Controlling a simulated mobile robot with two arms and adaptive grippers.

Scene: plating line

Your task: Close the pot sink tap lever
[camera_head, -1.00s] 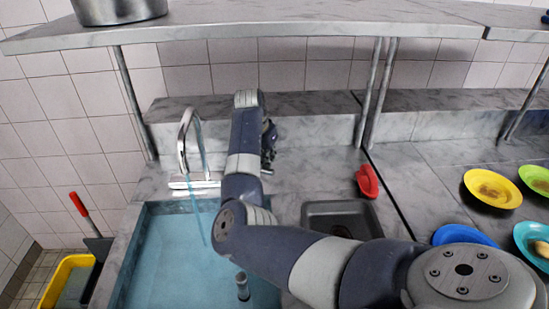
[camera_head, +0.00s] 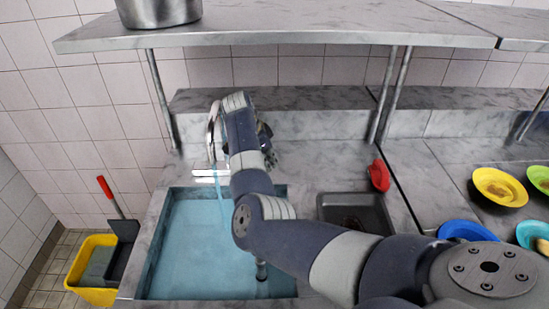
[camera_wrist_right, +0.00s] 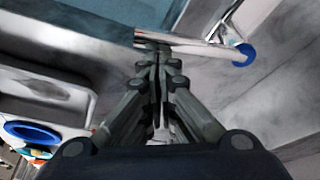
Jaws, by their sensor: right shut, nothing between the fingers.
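The silver tap (camera_head: 212,128) stands behind the pot sink (camera_head: 163,235), its upper part partly hidden by my right arm. A bluish stream of water (camera_head: 221,182) runs from it into the sink. My right gripper (camera_head: 268,148) is just right of the tap, mostly hidden behind my wrist. In the right wrist view the gripper (camera_wrist_right: 155,58) is shut and empty. Its tips are close to a silver bar (camera_wrist_right: 200,47) with a blue round end (camera_wrist_right: 243,55). I cannot tell whether they touch, or whether this bar is the lever. My left gripper is not in view.
A shelf (camera_head: 300,32) on posts (camera_head: 388,95) spans above, with a steel pot (camera_head: 160,12). A red object (camera_head: 379,175) lies right of the gripper, behind a small grey basin (camera_head: 323,210). Coloured plates (camera_head: 500,188) stand at the right.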

